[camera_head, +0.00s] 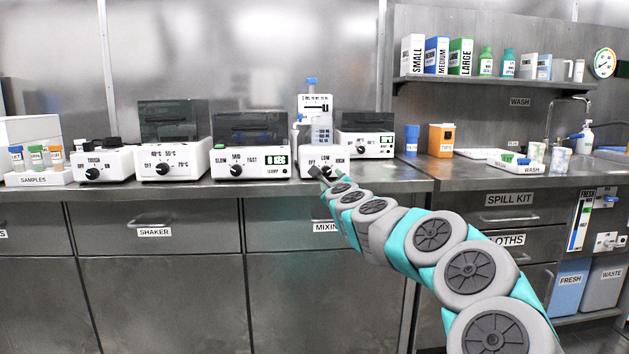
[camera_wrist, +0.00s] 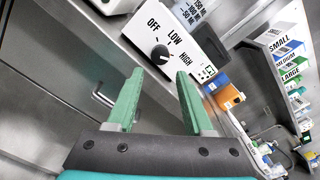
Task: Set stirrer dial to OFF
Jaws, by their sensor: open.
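The stirrer (camera_head: 305,134) is a white device with a graduated vessel on top and a front panel marked OFF, LOW and HIGH. Its black round dial (camera_wrist: 160,54) shows in the wrist view, just beyond my fingertips; I cannot tell for certain which mark its pointer faces. In the head view the dial is largely hidden by my gripper (camera_head: 319,172). In the wrist view my gripper (camera_wrist: 160,76) is open, its two green fingers apart with nothing between them. The dial appears between and ahead of the fingertips, apart from them.
Dial devices stand left of the stirrer, the nearest marked SLOW, MID and FAST (camera_head: 250,162). Another device (camera_head: 365,145) stands behind on the right. An orange container (camera_head: 440,139) is farther right. Drawer handles (camera_head: 150,224) stick out below the counter's front edge.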

